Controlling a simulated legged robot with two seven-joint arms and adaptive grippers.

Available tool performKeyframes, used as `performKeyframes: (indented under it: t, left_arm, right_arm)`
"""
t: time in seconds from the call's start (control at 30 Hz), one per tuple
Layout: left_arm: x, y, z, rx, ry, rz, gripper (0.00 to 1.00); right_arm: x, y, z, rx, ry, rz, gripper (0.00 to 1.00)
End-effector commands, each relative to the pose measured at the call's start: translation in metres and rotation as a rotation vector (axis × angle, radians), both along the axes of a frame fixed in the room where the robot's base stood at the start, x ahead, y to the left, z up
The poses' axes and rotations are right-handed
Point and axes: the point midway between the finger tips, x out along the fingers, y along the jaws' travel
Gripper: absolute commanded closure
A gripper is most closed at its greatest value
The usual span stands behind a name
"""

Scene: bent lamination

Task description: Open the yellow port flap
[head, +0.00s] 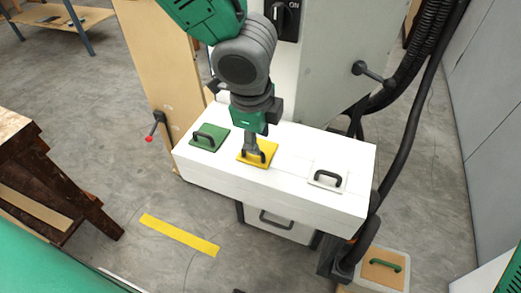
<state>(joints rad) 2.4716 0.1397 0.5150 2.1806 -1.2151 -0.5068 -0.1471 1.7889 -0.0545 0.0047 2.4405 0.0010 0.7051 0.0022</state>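The yellow port flap (268,158) lies flat on the top of a white box (300,150), between a green flap and a white flap. It has a dark handle (262,155) on it. My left gripper (252,148) reaches down from above, with its fingertips right at the yellow flap's handle. The fingers hide part of the handle and flap, and I cannot tell whether they are shut on it. My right gripper is not in view.
The green flap (220,133) and white flap (338,176) have dark handles and lie flat. A grey cabinet with a rotary switch (287,15) stands behind. Dark hoses (412,135) run down the right. A wooden bench (40,170) stands at left.

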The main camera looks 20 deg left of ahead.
Motion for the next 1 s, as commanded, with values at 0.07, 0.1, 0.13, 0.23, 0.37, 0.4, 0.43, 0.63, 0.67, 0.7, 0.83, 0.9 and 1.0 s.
performKeyframes:
  t: [0.07,0.1,0.13,0.23,0.37,0.4,0.43,0.63,0.67,0.7,0.83,0.9,1.0]
  left_arm:
    - [0.002,0.000,-0.017,0.000,0.002,-0.001,0.70]
    - [0.003,0.000,-0.023,-0.001,0.002,0.000,0.70]
    - [0.004,0.000,-0.026,-0.001,0.002,-0.001,0.70]
    - [0.006,0.000,-0.035,-0.001,0.002,0.000,0.70]
    - [0.008,0.000,-0.041,-0.001,0.000,0.000,0.70]
    - [0.008,0.000,-0.041,-0.001,0.000,0.001,0.70]
    - [0.008,0.000,-0.042,-0.001,0.000,0.001,0.70]
    - [0.008,0.000,-0.041,-0.001,0.000,0.001,0.70]
    - [0.008,0.000,-0.041,-0.001,0.000,0.001,0.77]
    - [0.008,0.000,-0.041,-0.001,0.000,0.001,0.91]
    - [0.008,0.000,-0.041,-0.001,0.000,0.001,1.00]
    - [0.008,0.000,-0.041,-0.001,0.000,0.001,1.00]
    - [0.009,0.000,-0.041,-0.001,0.002,0.000,1.00]
  right_arm:
    - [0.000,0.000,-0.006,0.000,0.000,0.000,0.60]
    - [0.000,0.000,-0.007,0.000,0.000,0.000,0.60]
    - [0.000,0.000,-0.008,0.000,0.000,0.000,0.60]
    - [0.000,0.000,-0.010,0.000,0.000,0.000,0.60]
    - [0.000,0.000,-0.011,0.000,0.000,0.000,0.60]
    - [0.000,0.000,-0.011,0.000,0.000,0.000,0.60]
    - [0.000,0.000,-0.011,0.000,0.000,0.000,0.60]
    - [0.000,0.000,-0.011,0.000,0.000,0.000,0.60]
    - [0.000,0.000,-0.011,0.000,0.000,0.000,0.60]
    - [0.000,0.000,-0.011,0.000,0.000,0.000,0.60]
    - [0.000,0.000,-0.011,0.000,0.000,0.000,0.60]
    - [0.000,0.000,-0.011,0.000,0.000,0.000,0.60]
    - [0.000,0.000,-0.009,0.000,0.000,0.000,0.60]
